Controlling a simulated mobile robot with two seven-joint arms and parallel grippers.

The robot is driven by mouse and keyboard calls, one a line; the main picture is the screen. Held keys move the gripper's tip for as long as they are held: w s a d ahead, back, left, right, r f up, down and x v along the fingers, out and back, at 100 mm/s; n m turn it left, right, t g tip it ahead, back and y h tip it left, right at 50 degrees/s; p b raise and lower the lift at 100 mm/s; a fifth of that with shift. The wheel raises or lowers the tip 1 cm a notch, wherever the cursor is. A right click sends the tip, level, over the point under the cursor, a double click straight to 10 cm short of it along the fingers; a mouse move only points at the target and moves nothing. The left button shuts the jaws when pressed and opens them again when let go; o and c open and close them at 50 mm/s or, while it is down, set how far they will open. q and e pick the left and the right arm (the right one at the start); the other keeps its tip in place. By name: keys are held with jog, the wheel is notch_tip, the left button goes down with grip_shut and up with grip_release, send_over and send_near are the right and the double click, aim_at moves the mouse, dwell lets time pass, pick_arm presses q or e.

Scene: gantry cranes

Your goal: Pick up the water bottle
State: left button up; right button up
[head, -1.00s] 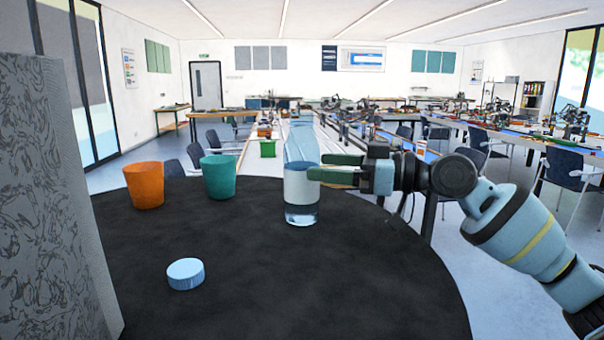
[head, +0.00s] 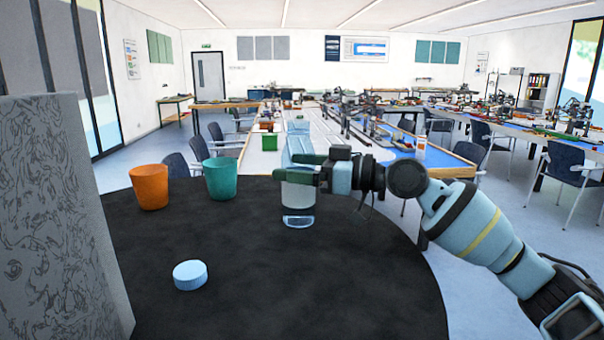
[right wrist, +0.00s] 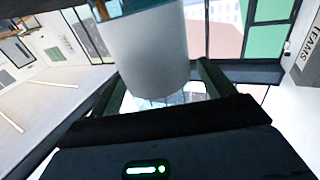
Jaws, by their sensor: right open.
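The clear water bottle (head: 298,200) with a pale label stands upright on the dark round table (head: 370,290). My right gripper (head: 290,169) is at the bottle's middle, coming from the right, and its fingers cover part of the bottle in the head view. In the right wrist view the bottle's pale label (right wrist: 148,55) lies between the two spread fingers (right wrist: 158,88). The gripper is open, and I cannot tell whether either finger touches the bottle. My left gripper is not in view.
An orange cup (head: 149,188) and a teal cup (head: 220,178) stand left of the bottle. A light blue cap (head: 190,275) lies at the table's front. A grey patterned panel (head: 60,220) rises at the left. The table's front right is clear.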

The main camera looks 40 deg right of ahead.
jog(key=shift+w+a, duration=0.45)
jog(key=shift+w, duration=0.15)
jog(key=shift+w+a+f, duration=0.1)
jog(key=shift+w, duration=0.05)
jog(key=shift+c, duration=0.4)
jog(key=c, duration=1.1)
jog(key=shift+r, duration=0.25)
